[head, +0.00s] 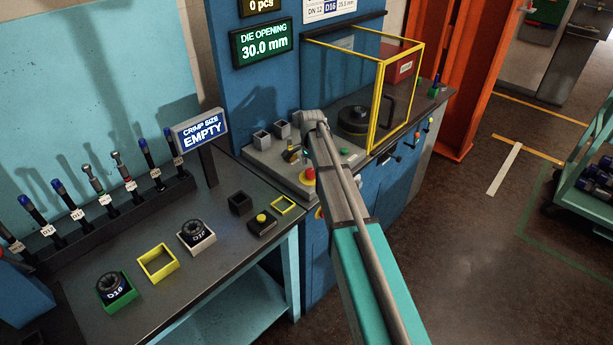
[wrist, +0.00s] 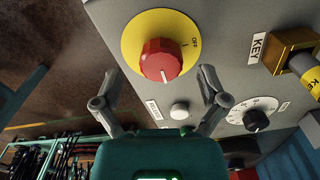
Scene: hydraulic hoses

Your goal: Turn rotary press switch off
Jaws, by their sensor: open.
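The rotary press switch is a red knob (wrist: 160,60) on a round yellow plate (wrist: 150,22), on the grey panel in the wrist view. Its white pointer line points down in the picture, away from the OFF mark at the plate's right. The knob also shows in the head view (head: 309,174), left of my arm. In the wrist view my gripper (wrist: 160,76) is open, with one finger on either side below the knob. No contact with the knob is visible. My gripper is not clearly visible in the head view.
A white button (wrist: 180,110), a numbered dial (wrist: 256,121) and a brass key switch (wrist: 287,48) sit near the knob. In the head view, a yellow-framed guard (head: 378,100) stands behind my arm, and the bench (head: 220,257) lies left.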

